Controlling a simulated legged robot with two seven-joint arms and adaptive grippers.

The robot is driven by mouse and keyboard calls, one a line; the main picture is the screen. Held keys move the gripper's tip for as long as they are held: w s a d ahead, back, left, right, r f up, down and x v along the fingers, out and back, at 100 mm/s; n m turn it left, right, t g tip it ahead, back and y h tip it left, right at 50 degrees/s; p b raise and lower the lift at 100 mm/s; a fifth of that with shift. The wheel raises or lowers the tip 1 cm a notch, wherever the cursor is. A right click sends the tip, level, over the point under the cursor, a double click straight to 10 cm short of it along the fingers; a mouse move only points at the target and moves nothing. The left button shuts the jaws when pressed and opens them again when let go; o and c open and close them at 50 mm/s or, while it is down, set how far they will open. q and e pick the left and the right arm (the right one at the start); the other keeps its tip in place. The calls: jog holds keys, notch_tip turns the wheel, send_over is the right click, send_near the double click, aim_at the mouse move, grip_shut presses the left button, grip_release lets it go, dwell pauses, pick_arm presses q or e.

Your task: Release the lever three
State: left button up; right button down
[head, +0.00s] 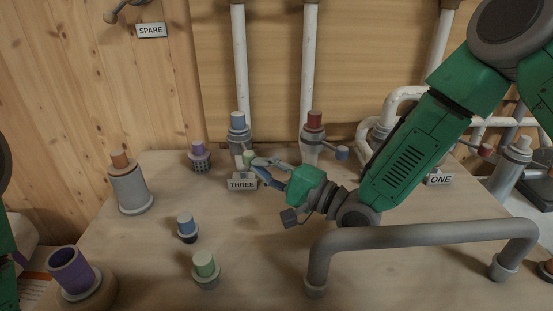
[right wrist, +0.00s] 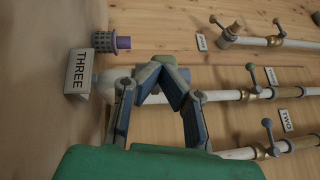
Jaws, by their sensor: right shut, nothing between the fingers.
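The label THREE (head: 242,183) stands on the table in front of a white pipe with a blue-capped grey fitting (head: 238,125). A small green knob (head: 249,157) shows just behind the label, at my right gripper's fingertips. My right gripper (head: 258,165) is shut and empty, with its fingertips beside this knob. In the right wrist view the fingers meet at the tips, and a green piece (right wrist: 166,60) shows just past them. The label also shows there (right wrist: 79,72). The fingers hide part of the lever and pipe, so I cannot tell whether they touch. My left gripper is out of view.
A grey handrail (head: 420,238) stands at the front right. A red-capped fitting (head: 314,125) rises right of the gripper. A purple-capped knob (head: 199,155) stands to its left. Several other knobs dot the left of the table.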

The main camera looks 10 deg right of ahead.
jog(key=w+a+b, duration=0.1)
jog(key=w+a, duration=0.1)
jog(key=a, duration=0.7)
jog(key=shift+a, duration=0.35)
dwell(0.4)
jog(key=v, duration=0.7)
jog(key=shift+d, duration=0.3)
jog(key=shift+s+a+f, duration=0.1)
jog(key=shift+s, duration=0.05)
